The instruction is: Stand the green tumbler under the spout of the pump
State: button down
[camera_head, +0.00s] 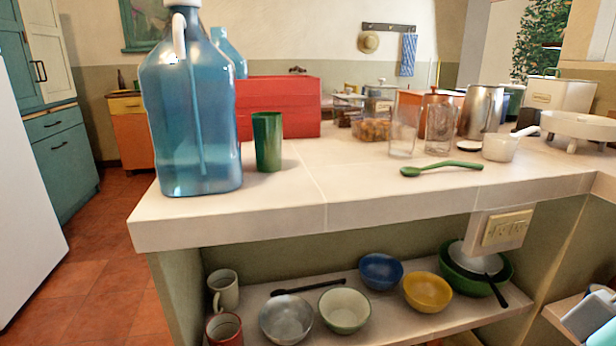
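The green tumbler (267,142) stands upright on the pale counter, just right of a large blue see-through jug (190,120). A thin tube runs down inside the jug. A white curved piece (179,38), which looks like the pump's spout, hangs down at the front of the jug's neck. The white top (182,3) is cut off by the picture's upper edge. The tumbler is to the right of this white piece, not below it. My gripper is not in view.
A red box (280,106) stands behind the tumbler. A green spoon (440,168), a glass (403,132) and a white cup (501,146) are farther right. The counter (315,190) is clear in front of the tumbler. Bowls and mugs fill a lower shelf (385,325).

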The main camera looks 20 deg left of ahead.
aim_at(267, 126)
jog(key=k, duration=0.5)
jog(key=u, duration=0.4)
jog(key=i, duration=0.35)
jog(key=u, duration=0.3)
